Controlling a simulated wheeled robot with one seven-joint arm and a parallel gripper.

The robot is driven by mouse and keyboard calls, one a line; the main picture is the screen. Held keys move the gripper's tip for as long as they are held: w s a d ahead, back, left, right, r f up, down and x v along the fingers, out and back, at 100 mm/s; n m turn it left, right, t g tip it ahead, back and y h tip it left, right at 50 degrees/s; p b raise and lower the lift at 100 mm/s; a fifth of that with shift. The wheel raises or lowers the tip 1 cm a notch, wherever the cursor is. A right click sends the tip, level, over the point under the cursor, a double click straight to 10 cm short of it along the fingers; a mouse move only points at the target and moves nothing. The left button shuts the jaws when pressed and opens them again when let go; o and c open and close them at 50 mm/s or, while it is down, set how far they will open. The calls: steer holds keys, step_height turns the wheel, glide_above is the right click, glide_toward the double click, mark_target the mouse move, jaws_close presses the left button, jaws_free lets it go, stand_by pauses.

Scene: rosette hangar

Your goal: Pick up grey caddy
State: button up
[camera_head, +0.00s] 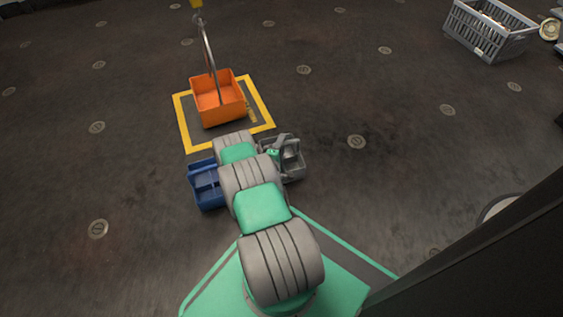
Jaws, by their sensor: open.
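The grey caddy (294,168) stands on the floor just right of my arm. My arm hides its left part. My gripper (280,147) is at the caddy's top, small in the picture and partly merged with its grey shape. It is open. I cannot tell whether the fingers are around the caddy's handle or touching it.
A blue caddy (206,186) stands left of my arm, close to it. Beyond, an orange bin (207,106) with a tall grey hoop sits inside a yellow floor square (183,125). A grey crate (477,38) is at the far right. The floor left is clear.

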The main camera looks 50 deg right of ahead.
steer(key=shift+c, duration=0.2)
jaws_close()
steer(key=shift+r, duration=0.1)
stand_by(1.0)
